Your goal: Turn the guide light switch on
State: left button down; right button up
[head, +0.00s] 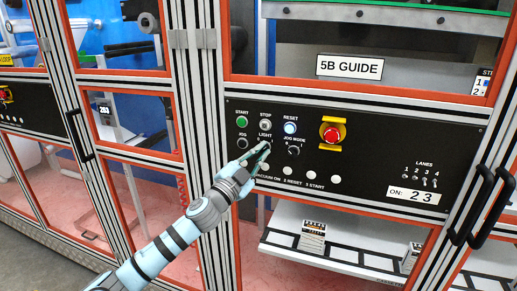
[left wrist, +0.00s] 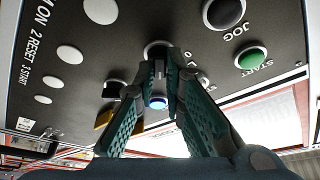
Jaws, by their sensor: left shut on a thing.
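The guide light switch (head: 263,142) is a small dark rotary knob under the LIGHT label on the black 5B GUIDE panel (head: 370,170). My left gripper (head: 264,151) reaches up to it from the lower left and its fingertips cover most of it. In the left wrist view, which shows the panel upside down, the green fingers of the gripper (left wrist: 167,68) are closed around the switch (left wrist: 155,47). Its pointer is hidden, so I cannot tell its position. My right gripper is not in view.
Around the switch are the green START button (head: 242,122), the grey STOP button (head: 265,125), the lit blue RESET button (head: 290,128), the JOG MODE knob (head: 293,150) and a red emergency stop (head: 332,134) in a yellow guard. Black door handles (head: 482,207) stick out at the right.

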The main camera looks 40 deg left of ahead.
pick_arm(q)
jog(key=shift+r+m, duration=0.2)
jog(key=shift+m, duration=0.1)
jog(key=c, duration=1.8)
grip_release()
jog(key=shift+c, duration=0.2)
jog(key=shift+o, duration=0.8)
jog(key=shift+w+f, duration=0.15)
jog(key=shift+s+f, duration=0.3)
jog(key=shift+s, duration=0.25)
jog(key=v, duration=0.6)
jog(key=shift+s, duration=0.2)
